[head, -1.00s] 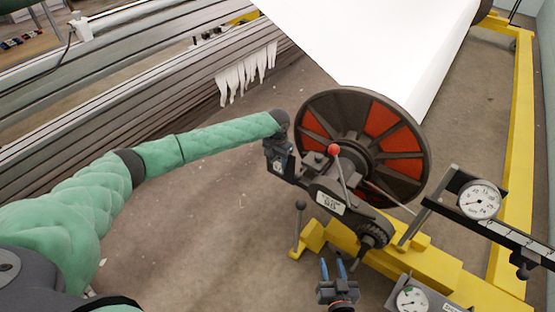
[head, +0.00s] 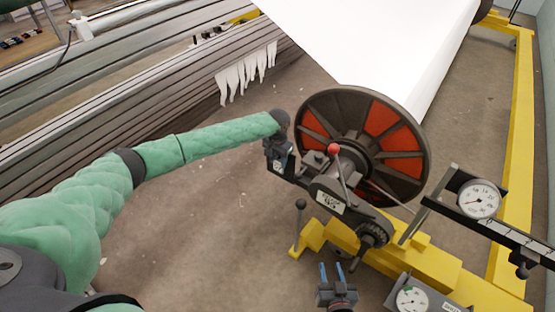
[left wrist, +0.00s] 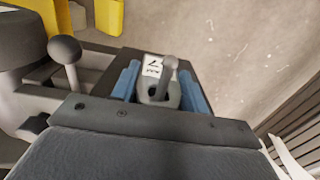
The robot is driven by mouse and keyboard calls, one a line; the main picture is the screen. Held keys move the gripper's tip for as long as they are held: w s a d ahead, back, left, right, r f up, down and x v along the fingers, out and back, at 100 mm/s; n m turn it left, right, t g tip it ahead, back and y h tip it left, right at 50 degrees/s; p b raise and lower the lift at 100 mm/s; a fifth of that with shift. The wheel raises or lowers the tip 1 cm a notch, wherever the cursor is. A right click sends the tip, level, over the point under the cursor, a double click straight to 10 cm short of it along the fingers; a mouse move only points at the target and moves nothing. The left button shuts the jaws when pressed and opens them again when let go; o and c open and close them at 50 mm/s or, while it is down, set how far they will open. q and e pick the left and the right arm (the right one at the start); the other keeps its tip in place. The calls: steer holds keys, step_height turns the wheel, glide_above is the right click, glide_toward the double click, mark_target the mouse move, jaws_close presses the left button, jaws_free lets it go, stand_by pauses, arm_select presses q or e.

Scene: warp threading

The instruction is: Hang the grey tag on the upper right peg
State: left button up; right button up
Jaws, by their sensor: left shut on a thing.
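My left gripper (head: 279,160) is at the end of the green arm, beside the dark machine head left of the big reel. In the left wrist view its two blue fingers (left wrist: 160,88) are on either side of a grey rounded piece (left wrist: 158,92) with a dark hole, and it is shut on this piece. A short grey rod (left wrist: 170,66) stands close against it; I cannot tell whether it passes through. A white label (left wrist: 152,66) shows behind. No separate grey tag or upper right peg can be made out in the head view. My right gripper (head: 337,273) is open and empty at the bottom.
The reel (head: 405,140) with red panels stands over a yellow frame (head: 430,265). Floor (head: 200,225) is clear below the left arm.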

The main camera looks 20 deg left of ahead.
steer(key=shift+s+f, duration=0.2)
steer(key=shift+f, duration=0.1)
arm_select(q)
steer(key=o, duration=1.1)
arm_select(e)
steer(key=shift+w, duration=0.1)
steer(key=shift+w, duration=0.1)
